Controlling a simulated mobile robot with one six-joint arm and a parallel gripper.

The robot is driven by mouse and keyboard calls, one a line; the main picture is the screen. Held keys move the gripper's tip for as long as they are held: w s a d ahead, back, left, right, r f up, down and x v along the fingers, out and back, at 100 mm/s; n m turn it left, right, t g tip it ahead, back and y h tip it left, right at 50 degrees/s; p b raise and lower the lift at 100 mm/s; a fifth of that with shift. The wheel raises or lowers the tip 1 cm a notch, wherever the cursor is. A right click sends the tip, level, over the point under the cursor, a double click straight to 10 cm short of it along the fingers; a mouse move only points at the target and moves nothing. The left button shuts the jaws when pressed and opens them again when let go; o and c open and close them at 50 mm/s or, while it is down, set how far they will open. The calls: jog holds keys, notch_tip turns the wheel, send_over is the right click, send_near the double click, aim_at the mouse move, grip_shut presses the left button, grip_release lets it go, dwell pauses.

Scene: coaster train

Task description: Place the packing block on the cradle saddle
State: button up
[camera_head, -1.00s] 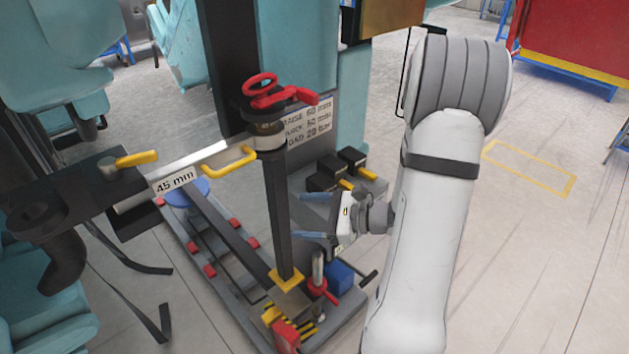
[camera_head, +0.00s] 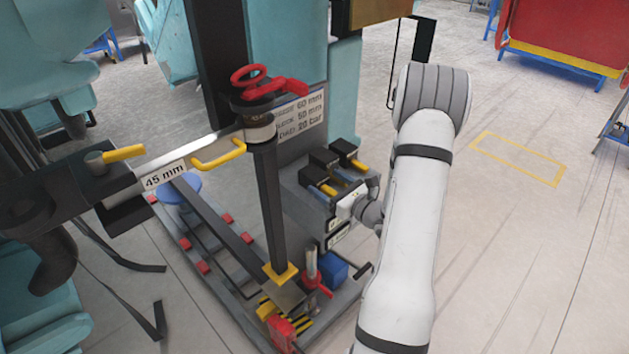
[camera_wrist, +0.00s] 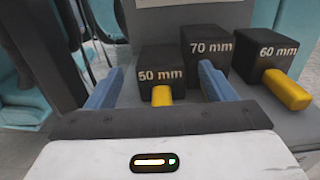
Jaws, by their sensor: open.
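Three black packing blocks with yellow handles stand on a grey ledge. In the wrist view they read 50 mm (camera_wrist: 161,74), 70 mm (camera_wrist: 208,44) and 60 mm (camera_wrist: 270,48). My gripper (camera_wrist: 161,82) is open and empty, facing them, its blue fingers on either side of the 50 mm block's yellow handle (camera_wrist: 161,96). In the head view my gripper (camera_head: 338,186) is at the ledge beside the 50 mm block (camera_head: 312,175); its fingers are hard to make out there. I cannot tell for certain which part is the cradle saddle.
A sign (camera_head: 302,113) reads 60 mm, 50 mm and 20 bar. A dark post (camera_head: 269,205) with a red wheel (camera_head: 250,76) stands left of the ledge. A beam carries a 45 mm label (camera_head: 165,176). A blue box (camera_head: 334,268) sits low. Open floor lies right.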

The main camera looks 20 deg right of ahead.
jog(key=shift+w+a, duration=0.1)
jog(key=shift+w, duration=0.2)
jog(key=shift+c, duration=0.3)
jog(key=shift+r, duration=0.1)
grip_shut()
notch_tip(320, 180, up, 10)
jog(key=p, duration=0.2)
notch_tip(320, 180, up, 11)
jog(key=p, duration=1.1)
send_over(327, 188)
jog(key=shift+r, duration=0.2)
